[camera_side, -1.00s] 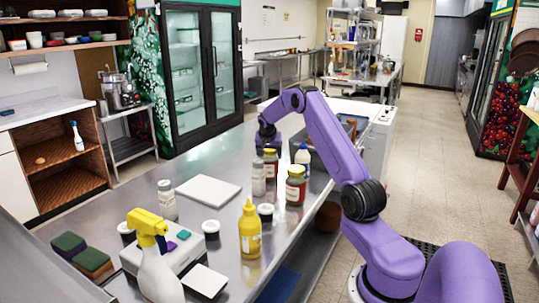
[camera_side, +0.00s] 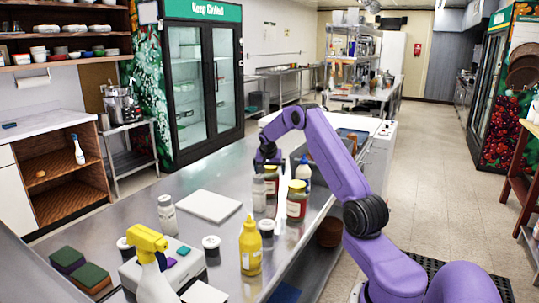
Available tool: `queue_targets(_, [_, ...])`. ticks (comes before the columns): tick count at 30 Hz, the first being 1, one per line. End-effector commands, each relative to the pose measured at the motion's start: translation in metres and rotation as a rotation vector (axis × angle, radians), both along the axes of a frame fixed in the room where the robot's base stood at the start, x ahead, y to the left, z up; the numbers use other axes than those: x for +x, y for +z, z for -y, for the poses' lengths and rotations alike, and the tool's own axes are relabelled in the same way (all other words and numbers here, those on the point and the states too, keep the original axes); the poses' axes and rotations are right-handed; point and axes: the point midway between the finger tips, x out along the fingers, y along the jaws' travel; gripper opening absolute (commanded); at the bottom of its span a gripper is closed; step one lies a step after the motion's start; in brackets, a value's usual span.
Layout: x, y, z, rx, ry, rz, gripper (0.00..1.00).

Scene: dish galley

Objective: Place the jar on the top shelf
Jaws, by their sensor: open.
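Two lidded jars with dark red contents and pale labels stand on the steel counter (camera_side: 135,215): a nearer jar (camera_side: 296,203) and a farther jar (camera_side: 271,183). I cannot tell which one the task means. My gripper (camera_side: 268,163) points down at the farther jar's top, just behind or above it. Its fingers are small and dark here; it is open, and I see nothing held. Whether it touches the jar is unclear. A wooden wall shelf unit (camera_side: 70,63) with bowls is at upper left; a wire rack (camera_side: 352,45) stands at the back. Which has the top shelf is unclear.
White-capped bottles (camera_side: 258,194) (camera_side: 304,174) crowd the jars. A yellow squeeze bottle (camera_side: 250,247), grey bottle (camera_side: 167,214), spray bottle (camera_side: 153,270) and sponges (camera_side: 90,277) stand nearer. A white board (camera_side: 208,205) lies flat left of the jars. A grey bin (camera_side: 318,172) is behind them.

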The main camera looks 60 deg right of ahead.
Motion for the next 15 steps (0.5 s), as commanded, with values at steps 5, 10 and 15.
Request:
queue_targets(5, [-0.005,0.027,-0.013,-0.003,0.001,0.004,1.00])
queue_targets(10, [-0.015,0.054,-0.024,-0.003,0.001,0.003,1.00])
queue_targets(15, [-0.021,0.084,-0.041,-0.003,0.000,0.005,1.00])
